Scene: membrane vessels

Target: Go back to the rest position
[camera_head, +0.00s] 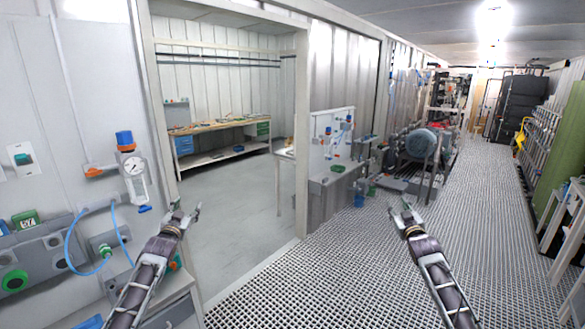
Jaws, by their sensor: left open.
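My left gripper (186,211) is at the lower left of the head view, raised in front of the doorway. Its fingers are apart with nothing between them. My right gripper (405,208) is at the lower middle right, raised above the grated floor. Its fingers look spread and nothing shows between them. Both arms come up from the bottom edge, and neither gripper touches anything that I can see.
A wall panel with a pressure gauge (134,167), a blue hose (68,240) and a green knob (15,280) is close on the left. A workbench (225,125) stands inside the doorway. The grated floor (340,265) ahead is clear. Racks (540,130) line the right.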

